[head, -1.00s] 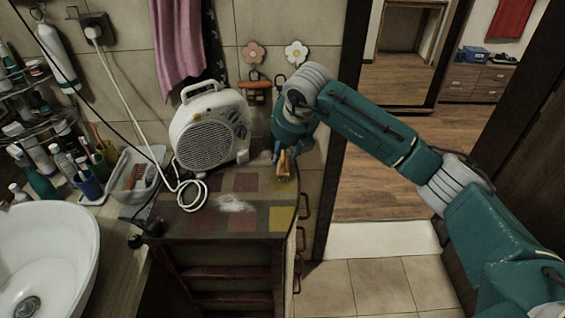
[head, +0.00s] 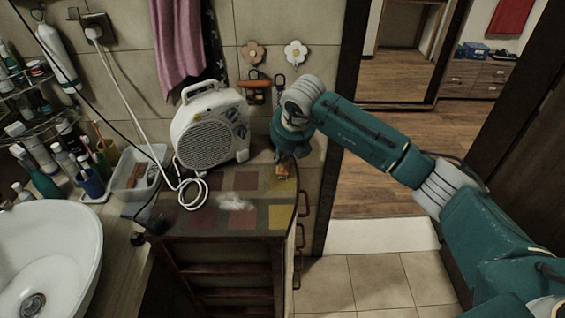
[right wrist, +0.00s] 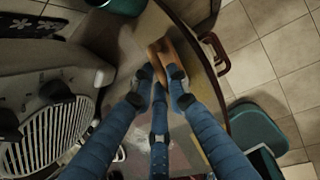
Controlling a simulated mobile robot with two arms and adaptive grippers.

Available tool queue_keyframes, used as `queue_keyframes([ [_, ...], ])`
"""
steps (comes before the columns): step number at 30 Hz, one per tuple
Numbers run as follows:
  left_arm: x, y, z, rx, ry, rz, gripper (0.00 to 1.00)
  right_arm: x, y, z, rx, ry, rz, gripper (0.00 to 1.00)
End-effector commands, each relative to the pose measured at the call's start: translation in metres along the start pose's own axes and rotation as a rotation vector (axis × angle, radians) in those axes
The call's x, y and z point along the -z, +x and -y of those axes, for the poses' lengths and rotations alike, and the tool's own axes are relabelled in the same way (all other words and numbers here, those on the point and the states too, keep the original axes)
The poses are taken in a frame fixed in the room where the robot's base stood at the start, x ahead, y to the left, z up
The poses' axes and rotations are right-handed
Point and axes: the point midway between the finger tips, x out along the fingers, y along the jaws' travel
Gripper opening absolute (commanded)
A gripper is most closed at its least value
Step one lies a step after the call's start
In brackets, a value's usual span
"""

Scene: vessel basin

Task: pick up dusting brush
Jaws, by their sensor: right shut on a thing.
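The dusting brush (head: 282,172) is a small wooden-brown thing at the back right corner of the tiled cabinet top. My right gripper (head: 287,155) comes down on it from above and hides most of it in the head view. In the right wrist view the brush's light wooden body (right wrist: 182,50) shows between and beyond the blue fingertips (right wrist: 160,85). The right gripper is shut on the brush. Whether the brush is clear of the surface I cannot tell. My left gripper is not in view.
A white fan heater (head: 208,130) with a coiled cord stands left of the gripper. A pale dusty patch (head: 237,202) lies on the cabinet top (head: 265,217). A basin (head: 45,250) and a clear bin (head: 137,178) are at left. Handles (head: 302,203) stick out at the cabinet's right side.

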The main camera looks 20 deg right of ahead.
Motion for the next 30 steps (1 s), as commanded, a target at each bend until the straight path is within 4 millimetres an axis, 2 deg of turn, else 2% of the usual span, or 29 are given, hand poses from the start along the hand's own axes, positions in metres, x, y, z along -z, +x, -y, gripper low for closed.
queue_keyframes([
  [7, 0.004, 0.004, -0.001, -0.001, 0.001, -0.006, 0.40, -0.003, -0.006, -0.002, -0.001, 0.000, 0.002, 0.00],
  [11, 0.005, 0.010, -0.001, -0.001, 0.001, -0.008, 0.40, -0.010, -0.020, -0.005, -0.002, 0.001, 0.004, 0.00],
  [14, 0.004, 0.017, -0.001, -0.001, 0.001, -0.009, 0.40, -0.018, -0.038, -0.009, -0.003, 0.001, 0.006, 0.00],
  [24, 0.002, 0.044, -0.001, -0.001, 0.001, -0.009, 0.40, -0.054, -0.128, -0.028, -0.003, 0.001, 0.005, 0.00],
  [30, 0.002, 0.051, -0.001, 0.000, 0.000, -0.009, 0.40, -0.068, -0.164, -0.036, -0.001, 0.000, 0.003, 0.00],
])
